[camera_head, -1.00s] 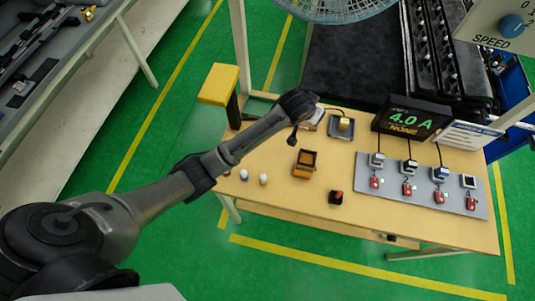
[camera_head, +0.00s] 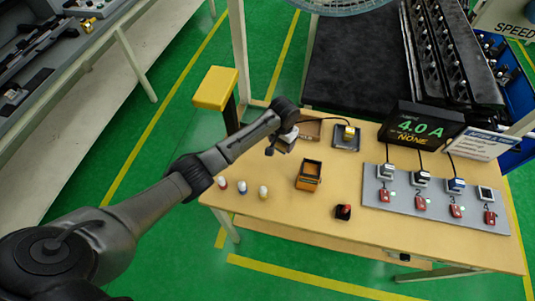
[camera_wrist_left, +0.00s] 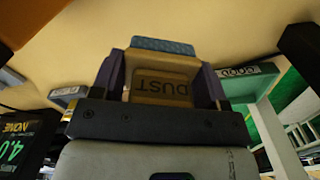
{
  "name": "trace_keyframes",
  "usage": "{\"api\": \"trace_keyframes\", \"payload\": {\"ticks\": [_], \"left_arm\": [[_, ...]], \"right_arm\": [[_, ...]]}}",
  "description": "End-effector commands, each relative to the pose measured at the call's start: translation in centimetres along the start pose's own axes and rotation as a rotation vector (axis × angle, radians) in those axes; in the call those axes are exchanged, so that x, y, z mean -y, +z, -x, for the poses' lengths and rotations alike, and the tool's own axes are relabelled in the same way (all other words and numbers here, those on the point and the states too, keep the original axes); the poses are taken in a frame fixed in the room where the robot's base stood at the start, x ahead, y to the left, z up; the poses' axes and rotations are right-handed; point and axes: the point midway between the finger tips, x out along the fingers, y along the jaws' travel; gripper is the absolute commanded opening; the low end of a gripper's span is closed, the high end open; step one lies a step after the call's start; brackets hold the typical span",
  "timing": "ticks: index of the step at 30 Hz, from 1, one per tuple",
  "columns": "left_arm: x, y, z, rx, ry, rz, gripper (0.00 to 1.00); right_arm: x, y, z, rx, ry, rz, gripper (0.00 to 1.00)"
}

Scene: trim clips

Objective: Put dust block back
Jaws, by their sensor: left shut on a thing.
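My left gripper (camera_head: 281,146) is over the back left part of the table, just left of an open brown tray (camera_head: 309,129). In the left wrist view, its two dark fingers (camera_wrist_left: 160,84) are shut on the sides of the dust block (camera_wrist_left: 160,88). The block has a tan face marked DUST, upside down in this view, and a blue textured pad on one edge. In the head view the arm and gripper mostly hide the block, and I cannot tell how high it is above the table. My right gripper is not in view.
An orange-and-black open box (camera_head: 309,172) stands mid-table. Several small capped items (camera_head: 242,187) stand at the front left, and a dark item with red (camera_head: 343,212) is at the front. A yellow-topped post (camera_head: 215,88) rises at the left. A grey board (camera_head: 435,200) and display (camera_head: 421,128) fill the right.

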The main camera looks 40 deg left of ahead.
Motion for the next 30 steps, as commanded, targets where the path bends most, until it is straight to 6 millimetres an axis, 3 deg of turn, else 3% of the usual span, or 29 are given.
{"api": "trace_keyframes", "payload": {"ticks": [9, 15, 24, 30], "left_arm": [[3.0, 3.2, -2.6, -0.002, 0.000, 0.001, 0.46], [3.4, 3.7, -3.3, -0.002, 0.001, 0.001, 0.46], [3.4, 3.7, -6.7, -0.002, 0.000, 0.000, 0.46], [3.4, 3.7, -7.0, -0.003, 0.000, 0.000, 0.46]], "right_arm": [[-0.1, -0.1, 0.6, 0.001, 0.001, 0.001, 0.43], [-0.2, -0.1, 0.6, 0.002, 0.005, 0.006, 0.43], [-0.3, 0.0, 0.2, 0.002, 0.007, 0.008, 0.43], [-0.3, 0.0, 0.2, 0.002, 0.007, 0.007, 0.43]]}}
